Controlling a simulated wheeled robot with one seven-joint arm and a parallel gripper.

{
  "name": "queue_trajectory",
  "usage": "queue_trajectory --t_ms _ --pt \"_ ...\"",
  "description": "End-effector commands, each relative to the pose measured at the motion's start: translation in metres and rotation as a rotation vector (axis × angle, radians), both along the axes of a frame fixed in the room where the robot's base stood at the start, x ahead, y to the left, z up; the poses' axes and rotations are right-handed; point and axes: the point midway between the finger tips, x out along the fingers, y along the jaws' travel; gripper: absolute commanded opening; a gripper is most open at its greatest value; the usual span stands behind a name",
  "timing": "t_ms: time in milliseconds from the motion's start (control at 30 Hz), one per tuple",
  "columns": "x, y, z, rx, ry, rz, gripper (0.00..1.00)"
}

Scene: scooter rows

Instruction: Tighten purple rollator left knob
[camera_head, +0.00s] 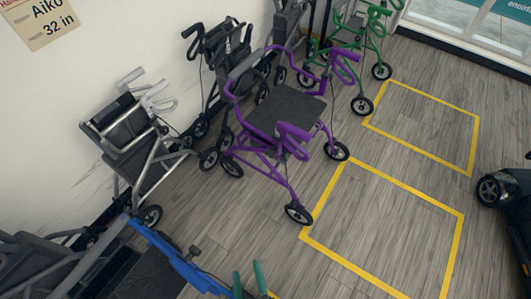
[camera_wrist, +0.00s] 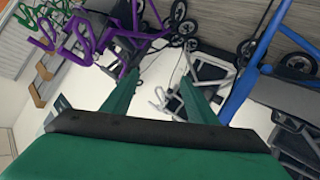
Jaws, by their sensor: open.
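The purple rollator (camera_head: 292,133) stands upright in the upper middle of the head view, with a dark seat and black wheels. Its purple frame also shows at the upper left of the wrist view (camera_wrist: 127,58). I cannot pick out its left knob in either view. My gripper (camera_head: 248,281) shows as two green fingertips at the bottom of the head view, well apart from the purple rollator. In the wrist view my gripper (camera_wrist: 160,88) has its two green fingers spread, with nothing between them.
A blue rollator (camera_head: 175,257) is close to my gripper at the lower left. A grey rollator (camera_head: 142,150), a black one (camera_head: 222,62) and a green one (camera_head: 372,35) stand along the wall. Yellow floor outlines (camera_head: 330,172) enclose empty floor. A dark scooter (camera_head: 515,200) is at right.

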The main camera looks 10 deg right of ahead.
Motion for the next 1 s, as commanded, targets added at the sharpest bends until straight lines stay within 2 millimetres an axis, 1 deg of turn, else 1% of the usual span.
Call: queue_trajectory --t_ms 33,67,100,167,200,267,300,367,400,467,500,633,767,867,967,1000 --pt "0.013 0.002 -0.025 -0.087 0.029 0.033 0.53" --pt "0.018 0.003 -0.039 -0.143 0.051 0.055 0.53" --pt "0.026 0.004 -0.058 -0.22 0.079 0.084 0.53" --pt "0.039 0.004 -0.084 -0.337 0.121 0.127 0.53" --pt "0.048 0.003 -0.101 -0.415 0.148 0.155 0.53" --pt "0.063 0.001 -0.123 -0.535 0.187 0.197 0.53" --pt "0.074 -0.001 -0.136 -0.615 0.214 0.224 0.53" --pt "0.091 -0.005 -0.153 -0.738 0.251 0.263 0.53" --pt "0.103 -0.008 -0.163 -0.821 0.275 0.287 0.53" --pt "0.123 -0.015 -0.174 -0.945 0.313 0.32 0.53" --pt "0.135 -0.019 -0.18 -1.028 0.337 0.339 0.53" --pt "0.176 -0.033 -0.189 -1.268 0.408 0.384 0.53" --pt "0.214 -0.046 -0.185 -1.484 0.472 0.409 0.53" --pt "0.245 -0.055 -0.175 -1.651 0.523 0.416 0.53" --pt "0.279 -0.065 -0.158 -1.829 0.582 0.41 0.53" --pt "0.293 -0.068 -0.149 -1.902 0.607 0.402 0.53"
